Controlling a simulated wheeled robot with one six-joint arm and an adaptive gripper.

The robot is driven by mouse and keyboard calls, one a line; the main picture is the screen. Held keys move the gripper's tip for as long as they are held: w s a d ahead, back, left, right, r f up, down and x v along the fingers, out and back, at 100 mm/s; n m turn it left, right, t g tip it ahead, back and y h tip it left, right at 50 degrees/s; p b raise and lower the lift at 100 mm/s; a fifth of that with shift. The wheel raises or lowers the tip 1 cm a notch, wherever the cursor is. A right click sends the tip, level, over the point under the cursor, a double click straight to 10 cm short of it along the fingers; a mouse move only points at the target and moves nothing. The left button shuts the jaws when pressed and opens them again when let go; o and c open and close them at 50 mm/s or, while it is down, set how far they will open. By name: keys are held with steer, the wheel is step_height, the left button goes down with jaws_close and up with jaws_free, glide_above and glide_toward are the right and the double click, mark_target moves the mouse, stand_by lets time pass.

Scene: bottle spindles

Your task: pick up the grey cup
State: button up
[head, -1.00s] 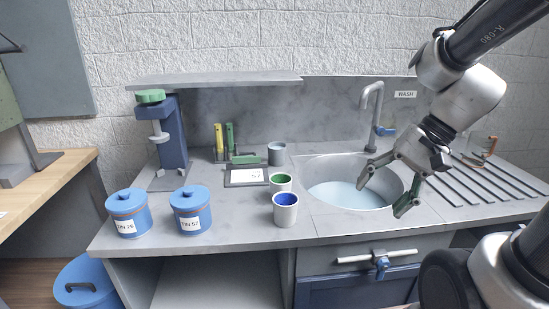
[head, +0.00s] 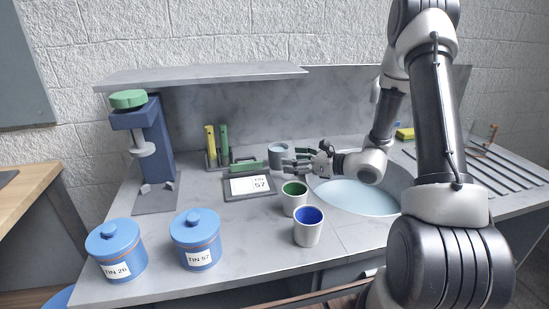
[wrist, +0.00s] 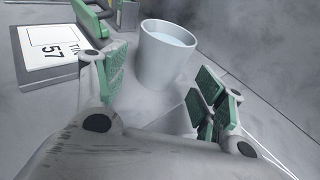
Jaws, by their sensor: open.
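The grey cup (head: 278,155) stands upright on the counter near the back wall, right of the green-handled rack. In the wrist view the cup (wrist: 164,55) is just ahead of my fingertips, with a pale grey-blue inside. My gripper (head: 298,160) is open and empty, reaching in from the right at low height. In the wrist view my gripper (wrist: 165,90) has its green pads spread to the left and right, with the cup between and slightly beyond them. I cannot tell whether any pad touches it.
A green-lined cup (head: 294,199) and a blue-lined cup (head: 307,234) stand in front. A card tray marked 57 (head: 250,184) lies left of the grey cup. The sink (head: 365,197) is to the right. Two blue tins (head: 196,240) stand front left.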

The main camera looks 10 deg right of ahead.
steer(key=x, duration=0.5)
steer(key=shift+w+f, duration=0.15)
steer(key=shift+f, duration=0.1)
steer(key=c, duration=0.8)
steer(key=shift+r, duration=0.1)
step_height(320, 180, up, 10)
steer(key=shift+f, duration=0.1)
